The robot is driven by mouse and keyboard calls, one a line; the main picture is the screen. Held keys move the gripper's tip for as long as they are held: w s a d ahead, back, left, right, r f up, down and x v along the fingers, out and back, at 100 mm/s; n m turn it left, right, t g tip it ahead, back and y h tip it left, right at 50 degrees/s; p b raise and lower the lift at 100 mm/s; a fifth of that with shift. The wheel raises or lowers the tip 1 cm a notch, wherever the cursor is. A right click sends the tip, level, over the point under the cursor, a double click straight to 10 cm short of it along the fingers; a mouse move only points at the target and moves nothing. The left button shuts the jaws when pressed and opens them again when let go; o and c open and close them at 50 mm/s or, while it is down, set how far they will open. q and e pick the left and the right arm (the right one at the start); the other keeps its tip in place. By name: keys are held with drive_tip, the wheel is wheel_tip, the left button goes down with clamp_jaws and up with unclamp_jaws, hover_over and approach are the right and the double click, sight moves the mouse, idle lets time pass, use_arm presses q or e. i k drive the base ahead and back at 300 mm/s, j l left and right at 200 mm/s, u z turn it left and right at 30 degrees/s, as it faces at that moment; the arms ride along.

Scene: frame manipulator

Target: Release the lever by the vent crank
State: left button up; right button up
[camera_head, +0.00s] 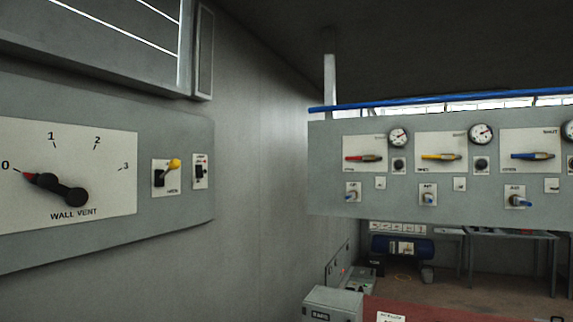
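The vent crank (62,187) is a black handle with a red tip on a white dial plate (95,160) marked WALL VENT, on the grey wall panel at the left. Its red tip points near the 0 mark. To the right of the dial, a small lever (174,164) with a yellow knob sits on its own white plate, tilted up and to the right. A small dark switch (200,171) with a red mark is just right of it. Neither of my grippers shows in this view.
A grey panel (325,165) at the right carries red, yellow and blue handles (532,156), gauges (398,138) and small blue levers (429,199). A grey box (332,304) and a red surface (425,307) are low in front.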

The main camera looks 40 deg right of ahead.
sight(174, 164)
drive_tip(key=z, duration=0.8)
